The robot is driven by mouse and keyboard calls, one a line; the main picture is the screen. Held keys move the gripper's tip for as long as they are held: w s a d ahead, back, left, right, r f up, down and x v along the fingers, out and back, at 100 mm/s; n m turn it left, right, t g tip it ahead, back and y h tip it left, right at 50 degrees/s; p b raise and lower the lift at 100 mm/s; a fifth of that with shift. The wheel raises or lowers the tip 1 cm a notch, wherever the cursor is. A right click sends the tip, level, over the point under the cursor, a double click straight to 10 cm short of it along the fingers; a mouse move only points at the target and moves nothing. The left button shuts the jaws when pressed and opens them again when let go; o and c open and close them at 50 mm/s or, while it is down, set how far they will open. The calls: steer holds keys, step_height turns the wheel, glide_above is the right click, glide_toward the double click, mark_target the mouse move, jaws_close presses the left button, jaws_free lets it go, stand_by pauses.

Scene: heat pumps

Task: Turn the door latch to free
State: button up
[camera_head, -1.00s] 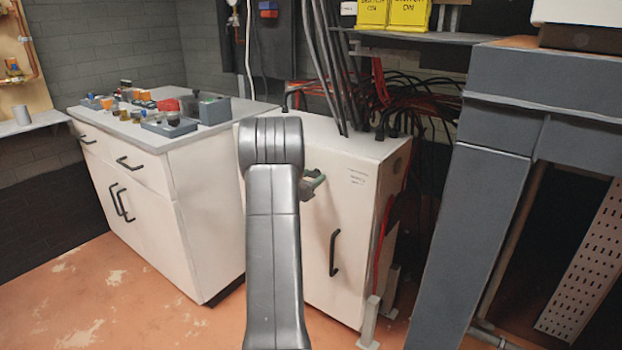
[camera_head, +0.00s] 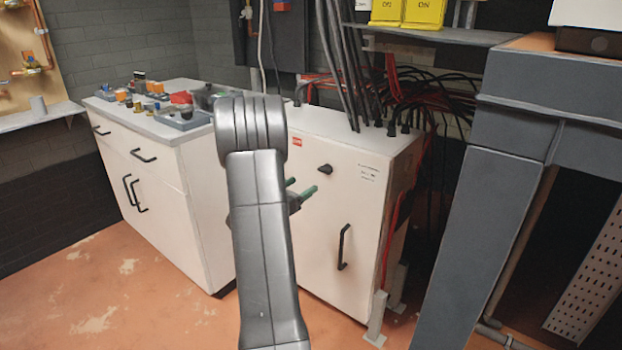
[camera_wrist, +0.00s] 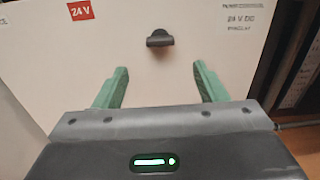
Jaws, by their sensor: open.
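The door latch (camera_head: 325,169) is a small black knob on the upper front of a white cabinet (camera_head: 330,215). In the wrist view the latch (camera_wrist: 159,39) looks like a short dark bar with a rounded middle, lying about level. My gripper (camera_head: 302,191) shows green fingers below and left of the latch in the head view, partly hidden behind my arm. In the wrist view my gripper (camera_wrist: 161,80) is open and empty. The latch lies beyond the fingertips, roughly centred between them, and appears untouched.
A black door handle (camera_head: 343,247) stands upright lower on the cabinet. Thick black cables (camera_head: 345,65) rise from its top. A white workbench (camera_head: 165,190) with several small parts stands to the left. A grey frame (camera_head: 465,220) stands to the right. Orange floor (camera_head: 110,290) is open in front.

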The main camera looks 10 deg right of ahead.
mark_target(323, 172)
steer(key=v, duration=0.2)
steer(key=shift+s+a, duration=0.2)
steer(key=b+x, duration=0.1)
steer(key=x, duration=1.3)
steer(key=shift+f, duration=0.1)
steer(key=shift+s, duration=0.1)
